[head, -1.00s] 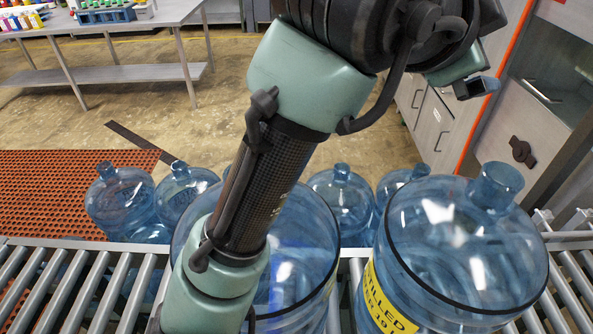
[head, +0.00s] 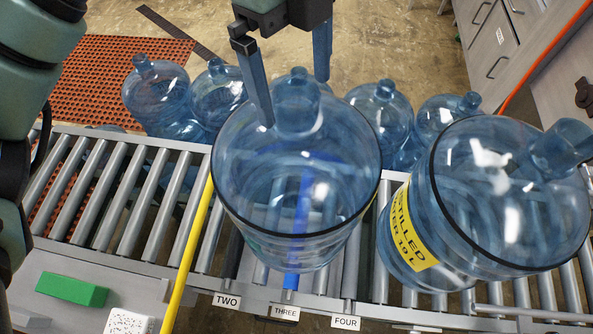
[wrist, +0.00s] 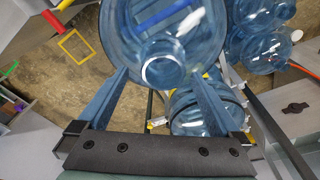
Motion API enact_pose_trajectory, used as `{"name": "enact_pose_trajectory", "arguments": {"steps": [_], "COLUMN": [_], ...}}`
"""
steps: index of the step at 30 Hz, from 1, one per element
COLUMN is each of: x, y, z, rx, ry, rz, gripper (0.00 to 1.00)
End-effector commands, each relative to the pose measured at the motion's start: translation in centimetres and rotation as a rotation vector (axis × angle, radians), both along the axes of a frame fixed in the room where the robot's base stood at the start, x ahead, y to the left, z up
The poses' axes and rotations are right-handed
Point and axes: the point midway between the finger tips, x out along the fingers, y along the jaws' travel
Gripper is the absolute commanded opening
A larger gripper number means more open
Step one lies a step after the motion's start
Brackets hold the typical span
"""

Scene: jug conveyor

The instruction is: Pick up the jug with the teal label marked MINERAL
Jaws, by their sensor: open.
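A large clear blue jug (head: 297,185) stands upright on the roller conveyor in the middle of the head view. No label is readable on it, so I cannot confirm a teal MINERAL one. My gripper (head: 294,100) is open, its two fingers on either side of the jug's neck in the picture; I cannot tell whether they touch. In the wrist view a large blue jug (wrist: 165,40) lies beyond and between the open fingers (wrist: 160,77). A second jug (head: 500,190) with a yellow label reading partly "TILLED" stands on the rollers to the right.
Several blue jugs, including one at the far left (head: 157,95), stand behind the conveyor (head: 150,200). A yellow bar (head: 190,250) crosses the rollers left of the middle jug. A green block (head: 72,289) lies at front left. Left-hand rollers are clear.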

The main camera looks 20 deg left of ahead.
Motion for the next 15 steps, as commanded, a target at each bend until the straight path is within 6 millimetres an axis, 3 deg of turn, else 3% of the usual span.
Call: {"name": "enact_pose_trajectory", "arguments": {"steps": [15], "x": [0.3], "y": [-0.1], "z": [-4.9], "rx": [0.002], "ry": [0.002], "rz": [0.002], "gripper": [1.00]}}
